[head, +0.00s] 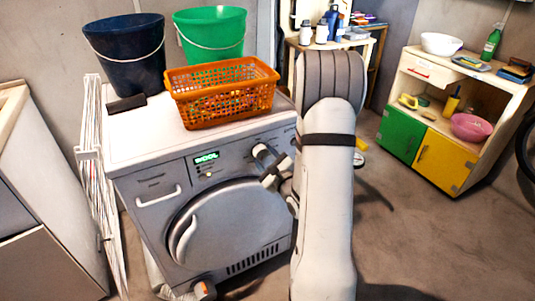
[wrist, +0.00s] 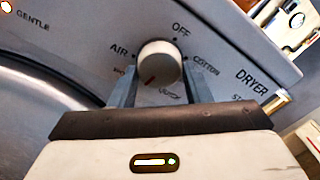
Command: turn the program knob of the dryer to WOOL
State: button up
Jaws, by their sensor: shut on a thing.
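The dryer (head: 150,172) stands at the left in the head view, and its lit green display (head: 207,158) reads WOOL. My gripper (head: 268,165) is at the right part of its front panel. In the wrist view the round white program knob (wrist: 159,60) sits between the two fingers of my gripper (wrist: 159,72), which is shut on it. AIR, OFF and COTTON labels show around the knob.
On the dryer top stand an orange basket (head: 222,95), a dark blue bucket (head: 125,55) and a green bucket (head: 212,35). A folded drying rack (head: 92,170) leans at its left. A shelf unit (head: 455,110) stands right, with open floor before it.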

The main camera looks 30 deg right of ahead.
jog(key=shift+m, duration=0.6)
jog(key=shift+p, duration=0.3)
jog(key=o, duration=1)
jog(key=s+p, duration=0.6)
jog(key=s, duration=0.1)
jog(key=shift+s+d, duration=0.15)
jog(key=shift+s, duration=0.2)
